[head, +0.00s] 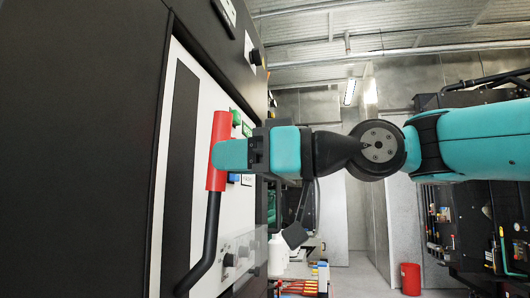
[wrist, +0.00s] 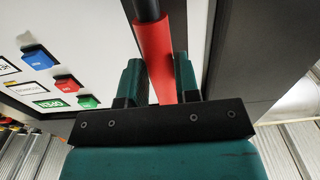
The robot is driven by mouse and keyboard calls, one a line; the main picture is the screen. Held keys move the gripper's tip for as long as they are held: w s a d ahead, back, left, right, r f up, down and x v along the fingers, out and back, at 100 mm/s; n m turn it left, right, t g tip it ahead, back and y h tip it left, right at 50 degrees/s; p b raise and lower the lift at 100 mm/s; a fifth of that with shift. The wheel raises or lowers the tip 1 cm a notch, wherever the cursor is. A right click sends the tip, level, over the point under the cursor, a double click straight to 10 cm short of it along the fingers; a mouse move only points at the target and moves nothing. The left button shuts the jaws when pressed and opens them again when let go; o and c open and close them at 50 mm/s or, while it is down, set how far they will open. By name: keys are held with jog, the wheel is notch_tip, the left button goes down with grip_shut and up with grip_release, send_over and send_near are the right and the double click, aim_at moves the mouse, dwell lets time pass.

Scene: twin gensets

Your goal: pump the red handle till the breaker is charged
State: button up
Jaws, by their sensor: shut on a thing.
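The red handle (head: 219,128) is a red grip on a black bent lever in front of the white breaker panel (head: 236,205). In the head view the grip stands nearly upright, with the black lever running down and left below it. My gripper (head: 228,154) is shut on the red grip, coming from the right. In the wrist view the red handle (wrist: 153,58) passes between the two teal fingers of my gripper (wrist: 158,75). The head view hides part of the grip behind the fingers. I cannot make out a charge indicator.
Blue, red and green buttons (wrist: 62,84) sit on the panel beside the handle. Dark cabinet faces (head: 80,150) border the panel. A white bottle (head: 278,254) and tools are below, and a red bin (head: 410,278) stands on the floor at the back.

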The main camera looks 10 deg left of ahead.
jog(key=d+f+b, duration=0.5)
jog(key=d+b, duration=0.3)
jog(key=d, duration=0.1)
jog(key=shift+s+d+f+b, duration=0.2)
jog(key=shift+s+f+b, duration=0.1)
jog(key=shift+s+f, duration=0.05)
jog(key=d+f+b, duration=0.1)
jog(key=f+b, duration=0.1)
jog(key=d+f+b, duration=0.2)
jog(key=f+b, duration=0.1)
jog(key=shift+s+d, duration=0.1)
jog(key=shift+d, duration=0.1)
grip_shut()
jog(key=shift+s+d+r, duration=0.1)
jog(key=shift+d+r, duration=0.05)
jog(key=shift+d, duration=0.05)
